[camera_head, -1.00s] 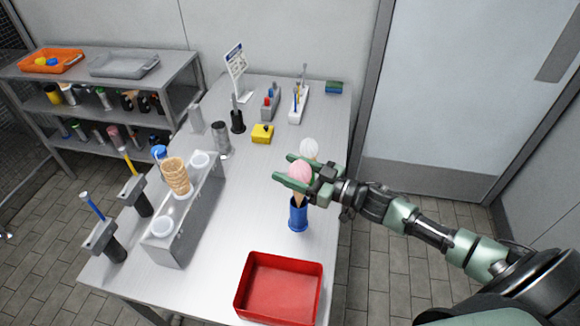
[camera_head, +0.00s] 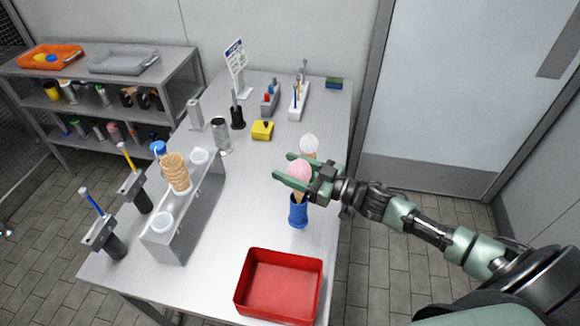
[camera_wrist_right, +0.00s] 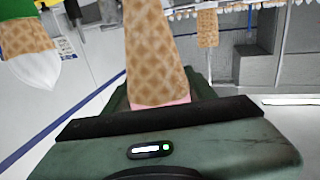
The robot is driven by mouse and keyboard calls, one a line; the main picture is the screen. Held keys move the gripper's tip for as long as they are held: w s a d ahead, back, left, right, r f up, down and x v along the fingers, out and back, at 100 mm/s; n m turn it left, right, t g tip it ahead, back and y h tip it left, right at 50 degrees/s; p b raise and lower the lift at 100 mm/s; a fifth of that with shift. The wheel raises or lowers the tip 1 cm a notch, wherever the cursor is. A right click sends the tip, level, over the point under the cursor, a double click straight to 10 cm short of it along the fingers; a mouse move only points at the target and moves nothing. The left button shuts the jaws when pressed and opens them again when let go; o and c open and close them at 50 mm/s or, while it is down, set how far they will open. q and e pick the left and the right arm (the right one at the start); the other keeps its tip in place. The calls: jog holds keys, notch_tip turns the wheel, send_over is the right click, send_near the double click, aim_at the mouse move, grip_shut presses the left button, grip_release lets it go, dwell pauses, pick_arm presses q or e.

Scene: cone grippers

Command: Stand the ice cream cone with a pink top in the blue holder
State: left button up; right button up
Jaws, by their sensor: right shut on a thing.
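The blue holder (camera_head: 298,212) stands on the table directly under the cone. The cone's lower end is at the holder's mouth and seems to be inside it; the tip is hidden. My left gripper is not in view.
A white-topped cone (camera_head: 309,145) stands just behind my right gripper. A red tray (camera_head: 278,313) lies at the front. A grey rack (camera_head: 190,215) with stacked empty cones (camera_head: 175,172) stands to the left. The table between rack and blue holder is clear.

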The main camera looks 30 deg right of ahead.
jog(key=shift+f, duration=0.2)
dwell(0.3)
jog(key=shift+f+b, duration=2)
jog(key=shift+f, duration=0.5)
jog(key=o, duration=1)
jog(key=shift+c, duration=0.2)
jog(key=shift+s+d+f, duration=0.15)
jog(key=shift+s+d, duration=0.05)
jog(key=shift+s, duration=0.1)
jog(key=b+v, duration=0.1)
jog(key=v, duration=0.6)
jog(key=shift+b, duration=0.3)
jog(key=shift+s, duration=0.1)
